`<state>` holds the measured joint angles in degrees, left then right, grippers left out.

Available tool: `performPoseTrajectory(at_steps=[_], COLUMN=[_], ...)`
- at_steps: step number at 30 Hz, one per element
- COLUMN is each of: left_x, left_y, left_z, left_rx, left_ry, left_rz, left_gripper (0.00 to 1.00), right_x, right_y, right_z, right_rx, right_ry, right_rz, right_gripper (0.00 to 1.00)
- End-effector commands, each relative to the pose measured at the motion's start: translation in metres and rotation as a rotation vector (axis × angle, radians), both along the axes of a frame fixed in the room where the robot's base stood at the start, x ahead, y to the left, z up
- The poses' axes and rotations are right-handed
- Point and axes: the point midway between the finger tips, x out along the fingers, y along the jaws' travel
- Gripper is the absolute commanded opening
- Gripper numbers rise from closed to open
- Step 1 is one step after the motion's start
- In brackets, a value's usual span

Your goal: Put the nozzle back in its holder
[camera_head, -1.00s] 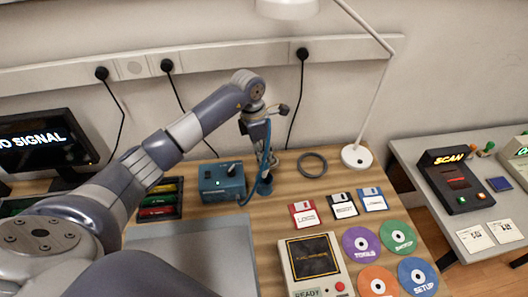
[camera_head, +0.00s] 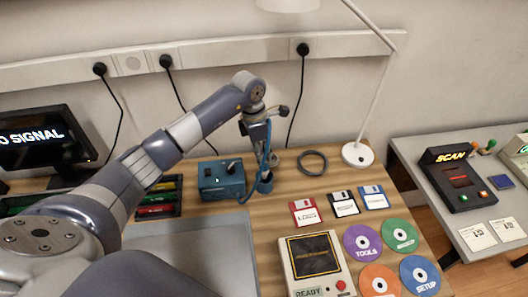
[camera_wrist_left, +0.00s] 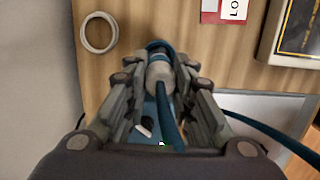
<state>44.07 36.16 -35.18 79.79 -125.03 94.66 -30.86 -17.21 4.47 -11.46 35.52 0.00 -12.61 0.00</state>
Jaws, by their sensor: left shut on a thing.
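My left gripper (camera_head: 262,152) is shut on the nozzle (camera_wrist_left: 160,72), a pale cylinder with a blue hose (camera_wrist_left: 168,118) running back between the fingers. The holder, a small blue cup (camera_head: 264,186), stands on the wooden table just below the gripper in the head view. The hose also shows beside the gripper in the head view. The nozzle's tip is hidden there, so I cannot tell whether it is inside the holder or just above it. The blue box (camera_head: 221,181) with a knob stands left of the holder. My right gripper is not in view.
A ring (camera_head: 312,162) lies right of the holder, with a lamp base (camera_head: 357,155) beyond. Floppy disks (camera_head: 343,204), discs (camera_head: 362,242) and a beige device (camera_head: 314,265) lie nearer. A rack of coloured cartridges (camera_head: 158,198) stands left of the box. The wall is close behind.

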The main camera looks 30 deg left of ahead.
Motion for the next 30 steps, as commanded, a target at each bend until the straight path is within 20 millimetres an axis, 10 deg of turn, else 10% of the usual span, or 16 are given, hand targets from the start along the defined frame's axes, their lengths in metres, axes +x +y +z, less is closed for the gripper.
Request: performPoseTrajectory(at_steps=[30], left_x=[0.0], left_y=[0.0], left_z=[-0.032], left_rx=[0.0], left_ry=[-0.001], left_rz=[0.0], left_gripper=[0.0], right_x=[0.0], right_y=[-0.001], right_z=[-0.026], right_rx=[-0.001], right_ry=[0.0], right_rz=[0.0], right_gripper=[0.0])
